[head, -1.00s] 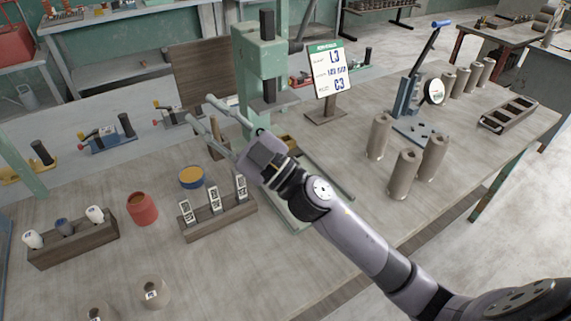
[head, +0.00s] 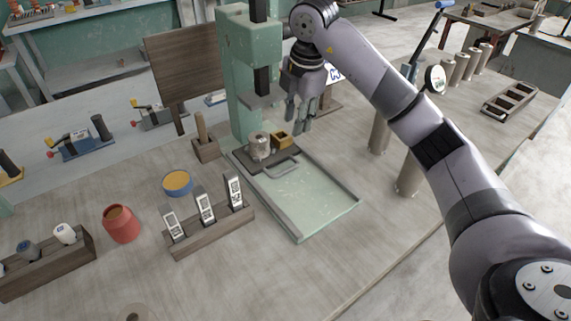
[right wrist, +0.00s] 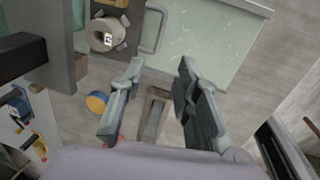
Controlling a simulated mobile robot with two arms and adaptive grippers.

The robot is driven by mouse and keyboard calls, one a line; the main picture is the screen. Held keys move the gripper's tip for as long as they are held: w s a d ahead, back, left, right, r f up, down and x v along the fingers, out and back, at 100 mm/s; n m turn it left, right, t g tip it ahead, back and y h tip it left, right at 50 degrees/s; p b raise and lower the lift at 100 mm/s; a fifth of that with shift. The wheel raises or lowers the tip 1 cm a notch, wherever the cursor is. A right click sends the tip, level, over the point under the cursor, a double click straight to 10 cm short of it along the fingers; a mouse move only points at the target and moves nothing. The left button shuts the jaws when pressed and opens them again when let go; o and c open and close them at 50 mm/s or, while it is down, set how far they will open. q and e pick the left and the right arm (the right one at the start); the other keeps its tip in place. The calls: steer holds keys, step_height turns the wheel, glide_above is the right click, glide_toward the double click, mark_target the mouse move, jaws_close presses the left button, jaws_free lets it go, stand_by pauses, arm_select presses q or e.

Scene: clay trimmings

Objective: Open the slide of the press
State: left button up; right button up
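The green press (head: 240,75) stands at the back of the bench, with a dark ram above its bed. Its slide (head: 262,163) is a dark plate with a loop handle (head: 287,167) at the front, at the rear of a pale green rail bed (head: 310,200). My right gripper (head: 298,118) points down, above and to the right of the slide, apart from the handle. In the right wrist view (right wrist: 158,95) its fingers are apart and empty; the handle (right wrist: 153,30) shows beyond them. My left gripper is out of view.
A wooden rack with tagged pieces (head: 210,230), a blue-and-yellow tin (head: 177,183) and a red pot (head: 120,224) stand left of the bed. Tall clay cylinders (head: 408,175) stand right, partly behind my arm. The bed's front part is clear.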

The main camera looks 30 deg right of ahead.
mark_target(287, 169)
steer(key=w+f, duration=0.1)
steer(key=f, duration=0.4)
steer(key=w+f, duration=0.1)
steer(key=f, duration=0.5)
steer(key=w+f+p, duration=0.1)
steer(key=f, duration=0.4)
steer(key=shift+a+f, duration=0.3)
steer(key=shift+f, duration=0.05)
steer(key=shift+c, duration=0.4)
jaws_close()
